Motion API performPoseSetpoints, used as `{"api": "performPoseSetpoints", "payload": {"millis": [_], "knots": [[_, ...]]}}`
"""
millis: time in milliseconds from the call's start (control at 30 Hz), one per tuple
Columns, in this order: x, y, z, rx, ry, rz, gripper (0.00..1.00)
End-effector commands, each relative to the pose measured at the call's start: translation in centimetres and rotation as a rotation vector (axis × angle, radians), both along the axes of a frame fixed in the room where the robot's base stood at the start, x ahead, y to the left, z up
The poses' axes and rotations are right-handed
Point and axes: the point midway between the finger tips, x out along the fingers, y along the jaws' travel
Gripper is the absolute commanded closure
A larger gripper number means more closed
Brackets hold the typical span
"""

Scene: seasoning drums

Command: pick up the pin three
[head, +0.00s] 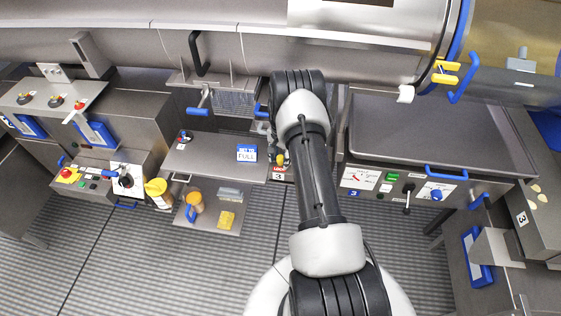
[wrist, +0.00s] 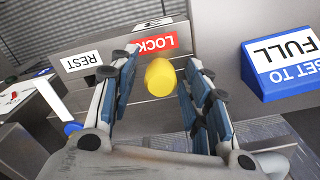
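The pin three is most likely the yellow rounded knob (wrist: 160,77) in the middle of the wrist view. It shows in front of a grey metal block with a red LOCK label (wrist: 158,45). My gripper (wrist: 163,75) is open, with one finger on each side of the knob and a gap to both. I cannot tell how deep the knob lies between the fingers. In the head view a small yellow spot (head: 281,160) shows just above a label with a 3 (head: 278,176), beside my arm. My gripper is mostly hidden there behind my arm.
A blue and white SET TO FULL sign (wrist: 285,62) stands close to the right of my gripper; it also shows in the head view (head: 247,153). A white REST label (wrist: 80,61) is on the left. A large steel drum (head: 330,55) crosses above. A control panel (head: 400,187) is right.

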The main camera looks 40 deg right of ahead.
Motion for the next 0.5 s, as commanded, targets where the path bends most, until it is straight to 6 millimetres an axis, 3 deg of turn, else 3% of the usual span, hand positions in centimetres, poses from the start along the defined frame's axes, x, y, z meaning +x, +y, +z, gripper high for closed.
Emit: {"api": "performPoseSetpoints", "payload": {"millis": [500], "knots": [[-0.01,0.01,0.01,0.0,0.0,0.0,0.94]]}}
